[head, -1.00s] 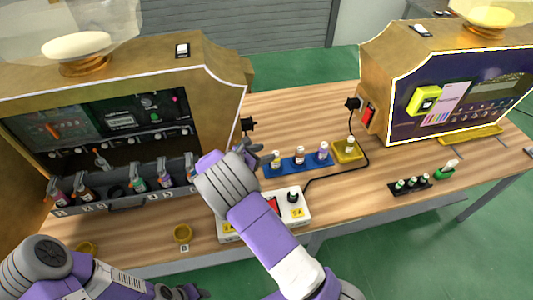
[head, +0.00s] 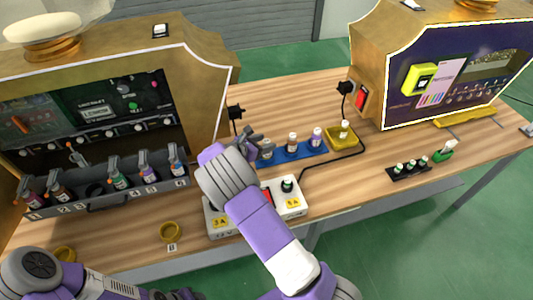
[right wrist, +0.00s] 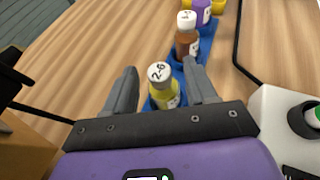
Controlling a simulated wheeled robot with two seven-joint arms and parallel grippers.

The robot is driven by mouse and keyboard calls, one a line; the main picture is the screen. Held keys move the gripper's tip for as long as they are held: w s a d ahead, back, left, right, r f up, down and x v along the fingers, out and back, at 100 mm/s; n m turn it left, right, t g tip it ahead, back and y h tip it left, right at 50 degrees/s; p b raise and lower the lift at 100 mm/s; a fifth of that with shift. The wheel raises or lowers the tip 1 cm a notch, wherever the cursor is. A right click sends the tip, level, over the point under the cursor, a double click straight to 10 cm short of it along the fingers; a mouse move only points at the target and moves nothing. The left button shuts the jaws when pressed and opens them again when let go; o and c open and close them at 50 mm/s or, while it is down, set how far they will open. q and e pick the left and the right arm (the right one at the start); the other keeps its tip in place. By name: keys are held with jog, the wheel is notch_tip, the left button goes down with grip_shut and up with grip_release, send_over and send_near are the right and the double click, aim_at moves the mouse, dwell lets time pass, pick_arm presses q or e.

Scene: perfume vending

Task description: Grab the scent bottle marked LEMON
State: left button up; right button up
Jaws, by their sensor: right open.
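A yellow bottle (right wrist: 162,94) with a white cap stands at the near end of a blue tray (head: 303,151). Its label is too small to read as LEMON. It also shows in the head view (head: 267,153), partly hidden by my right gripper (head: 257,143). In the right wrist view my right gripper (right wrist: 162,84) is open, its fingers on either side of the yellow bottle and apart from it. A brown bottle (right wrist: 187,44) and a purple bottle (right wrist: 203,12) stand behind it in the tray. My left gripper (head: 178,294) barely shows at the bottom edge.
A yellow tray (head: 335,138) with one bottle (head: 344,129) stands beyond the blue one. A white power box (head: 292,207) and a black cable lie close by. A vending machine with a rack of bottles (head: 102,188) stands left, another machine (head: 440,75) right.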

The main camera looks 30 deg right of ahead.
jog(key=shift+x, duration=0.95)
jog(key=shift+a, duration=0.1)
grip_shut()
